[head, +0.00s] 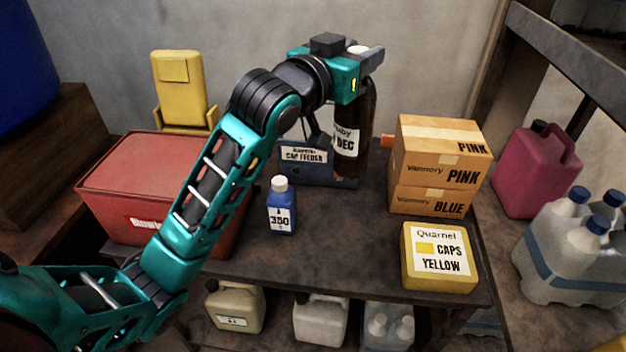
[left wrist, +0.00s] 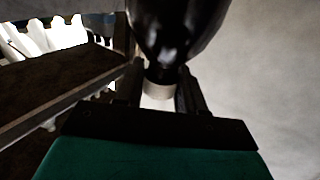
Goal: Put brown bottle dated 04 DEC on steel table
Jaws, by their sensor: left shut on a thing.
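The brown bottle (head: 351,150) has a white label on which "DEC" can be read; the rest of the date is hidden. My left gripper (head: 358,56) is shut on its neck from above, and the bottle hangs upright at the back of the dark steel table (head: 330,252). I cannot tell whether its base touches anything. In the left wrist view the bottle (left wrist: 180,30) and its white cap (left wrist: 158,90) show between the fingers. My right gripper is in neither view.
The blue cap feeder (head: 300,168) is beside the bottle. A blue 350 bottle (head: 281,212), red box (head: 135,185), cardboard boxes (head: 440,165) and yellow caps box (head: 438,262) stand on the table. The front middle is clear.

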